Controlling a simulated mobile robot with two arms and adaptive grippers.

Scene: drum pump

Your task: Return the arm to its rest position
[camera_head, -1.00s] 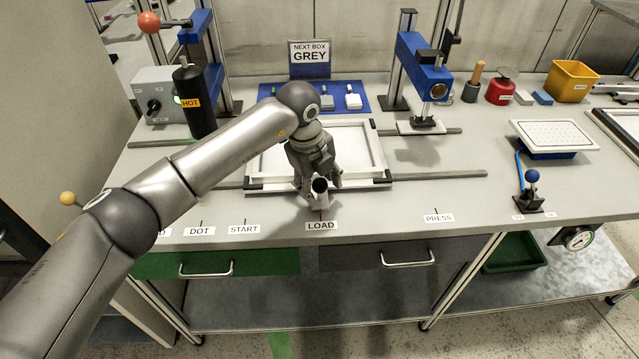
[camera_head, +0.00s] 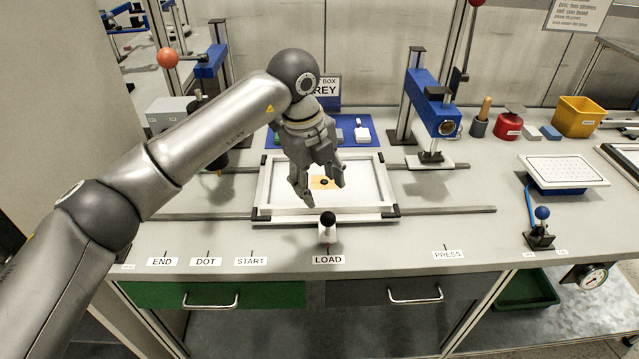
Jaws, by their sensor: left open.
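My left arm comes in from the left, and its gripper (camera_head: 320,192) is open and empty. It hangs above the white framed tray (camera_head: 262,200) on the rails, apart from the black-knobbed lever (camera_head: 328,219) at the LOAD label (camera_head: 328,260). A small orange-yellow piece with a black dot (camera_head: 322,182) lies in the tray, partly covered by my fingers. My arm hides part of the HOT cylinder and the sign behind. My right gripper is not in view.
A blue press (camera_head: 434,105) stands behind to the right. A yellow bin (camera_head: 578,117) and a white perforated plate (camera_head: 563,169) are on the right. The bench front is mostly clear.

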